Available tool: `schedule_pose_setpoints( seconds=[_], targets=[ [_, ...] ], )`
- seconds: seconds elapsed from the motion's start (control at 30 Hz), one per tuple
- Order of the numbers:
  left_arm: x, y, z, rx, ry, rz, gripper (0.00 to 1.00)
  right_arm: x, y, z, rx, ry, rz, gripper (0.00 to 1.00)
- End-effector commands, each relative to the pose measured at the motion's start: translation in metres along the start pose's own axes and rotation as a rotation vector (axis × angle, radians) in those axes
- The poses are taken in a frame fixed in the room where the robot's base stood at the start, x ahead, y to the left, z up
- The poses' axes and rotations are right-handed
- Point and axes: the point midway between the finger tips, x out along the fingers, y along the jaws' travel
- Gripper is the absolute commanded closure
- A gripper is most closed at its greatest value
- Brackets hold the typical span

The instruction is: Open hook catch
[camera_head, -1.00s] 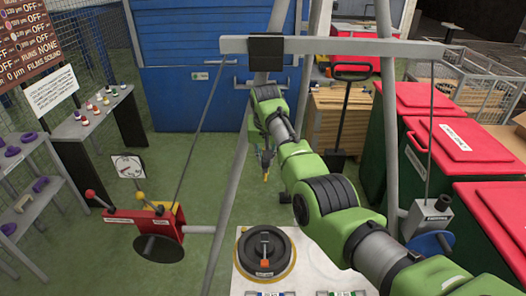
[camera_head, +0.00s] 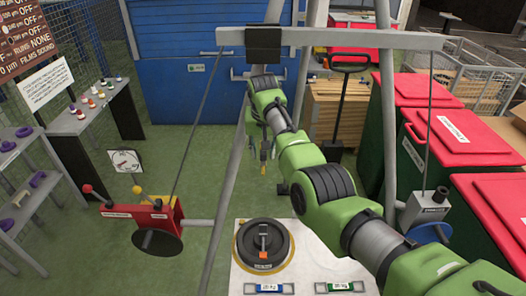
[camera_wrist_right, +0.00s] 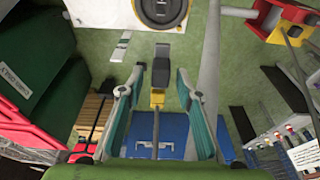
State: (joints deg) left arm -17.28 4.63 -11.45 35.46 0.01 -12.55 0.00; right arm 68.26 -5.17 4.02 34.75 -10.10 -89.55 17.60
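My right gripper (camera_wrist_right: 160,72) is open in the right wrist view, its two teal fingers apart. A dark grey block on a yellow stem (camera_wrist_right: 157,99) shows between the fingers; I cannot tell whether it is the hook catch or how far off it is. No finger visibly touches it. In the head view the right gripper (camera_head: 262,150) hangs small at the end of the green arm, in front of the blue doors, with a bit of yellow at it. No hook catch can be clearly made out. My left gripper is not in view.
A black turntable (camera_head: 281,243) with an orange-tipped lever sits on a pale board. A grey beam (camera_head: 360,42) on slanted legs spans above, with cords to a red box (camera_head: 148,214) and a grey box (camera_head: 428,208). Red-lidded bins (camera_head: 455,135) stand right.

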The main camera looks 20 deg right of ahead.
Motion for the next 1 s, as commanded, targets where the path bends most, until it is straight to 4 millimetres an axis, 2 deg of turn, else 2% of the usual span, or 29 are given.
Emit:
schedule_pose_setpoints(
  seconds=[0.17,0.6,0.8,1.0],
  targets=[
    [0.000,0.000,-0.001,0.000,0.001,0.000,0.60,-0.016,-0.001,-0.002,0.000,0.004,-0.001,0.68],
    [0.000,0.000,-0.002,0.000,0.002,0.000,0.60,-0.102,-0.001,-0.002,0.000,0.003,-0.001,0.68],
    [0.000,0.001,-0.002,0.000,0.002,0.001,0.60,-0.117,-0.001,-0.001,-0.001,-0.001,0.000,0.68],
    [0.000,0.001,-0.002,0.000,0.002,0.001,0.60,-0.119,-0.001,0.000,-0.001,-0.002,0.000,0.68]
  ],
)
